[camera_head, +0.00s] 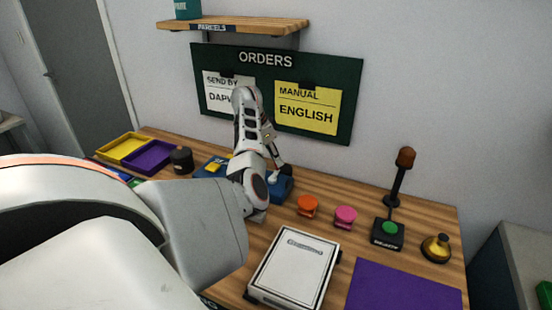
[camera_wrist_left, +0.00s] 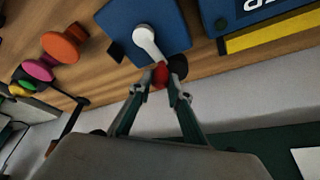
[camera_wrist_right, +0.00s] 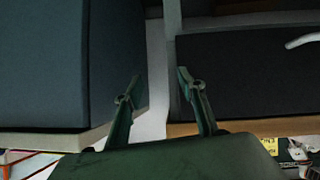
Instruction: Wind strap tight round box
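A blue crank unit (camera_head: 287,186) stands on the bench below the order board. In the left wrist view this blue unit (camera_wrist_left: 145,25) has a white crank arm (camera_wrist_left: 148,42) ending in a red knob (camera_wrist_left: 160,77). My left gripper (camera_wrist_left: 162,73) has its fingertips closed in on both sides of the knob; in the head view the left gripper (camera_head: 277,160) is at the unit's far side, its tips partly hidden. A flat white box (camera_head: 295,268) lies at the bench front. No strap can be made out. My right gripper (camera_wrist_right: 158,76) is open and empty, facing dark cabinet fronts.
Orange (camera_head: 307,204) and pink (camera_head: 345,215) knobs, a green button box (camera_head: 388,233), a lamp post (camera_head: 399,183) and a yellow bell (camera_head: 436,247) stand to the right. A purple mat (camera_head: 404,289) lies right of the box. Yellow (camera_head: 124,147) and purple (camera_head: 149,158) trays sit left.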

